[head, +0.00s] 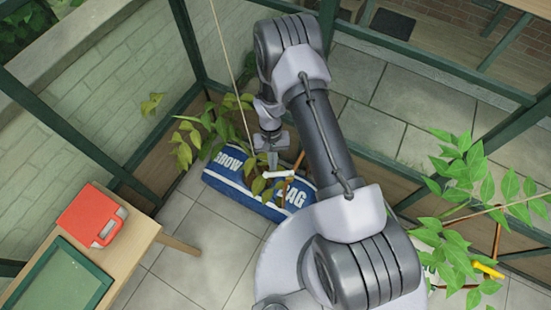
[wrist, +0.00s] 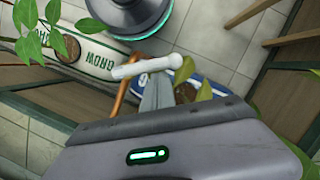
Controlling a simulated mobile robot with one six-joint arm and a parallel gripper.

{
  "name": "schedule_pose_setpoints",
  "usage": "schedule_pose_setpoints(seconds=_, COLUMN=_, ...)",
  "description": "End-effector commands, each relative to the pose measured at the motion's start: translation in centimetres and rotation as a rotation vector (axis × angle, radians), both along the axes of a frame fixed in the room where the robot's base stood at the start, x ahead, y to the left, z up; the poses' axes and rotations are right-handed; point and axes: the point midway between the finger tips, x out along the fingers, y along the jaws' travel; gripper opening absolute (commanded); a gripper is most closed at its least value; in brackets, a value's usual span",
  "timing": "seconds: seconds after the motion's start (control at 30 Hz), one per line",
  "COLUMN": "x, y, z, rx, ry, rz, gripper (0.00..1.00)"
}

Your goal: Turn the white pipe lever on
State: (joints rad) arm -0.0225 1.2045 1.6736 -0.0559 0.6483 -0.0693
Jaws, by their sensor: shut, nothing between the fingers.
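The white pipe lever (head: 279,174) shows in the head view at the foot of my arm, above a blue grow bag. It joins an orange-brown pipe (head: 298,163). In the wrist view the white lever (wrist: 147,67) lies across the tips of my fingers, tilted slightly up to the right, with the pipe (wrist: 122,100) running down from it. My gripper (head: 272,160) points down right beside the lever. Its fingers (wrist: 154,92) are shut with nothing between them. I cannot tell whether they touch the lever.
The blue grow bag (head: 240,195) lies on the tiled floor with a leafy plant (head: 190,140) behind it. A yellow lever (head: 488,270) and another plant (head: 470,165) are at the right. A wooden table with a red box (head: 91,215) stands at left. Green frame posts surround the space.

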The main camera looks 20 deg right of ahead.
Motion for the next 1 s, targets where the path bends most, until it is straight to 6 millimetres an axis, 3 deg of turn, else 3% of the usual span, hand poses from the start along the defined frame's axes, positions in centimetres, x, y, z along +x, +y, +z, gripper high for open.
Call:
schedule_pose_setpoints(seconds=0.4, x=-2.4, y=1.2, z=0.1, rx=0.0, ry=0.003, rz=0.393, gripper=0.0)
schedule_pose_setpoints(seconds=1.0, x=-5.1, y=1.4, z=0.0, rx=0.0, ry=0.001, rz=0.876, gripper=0.0)
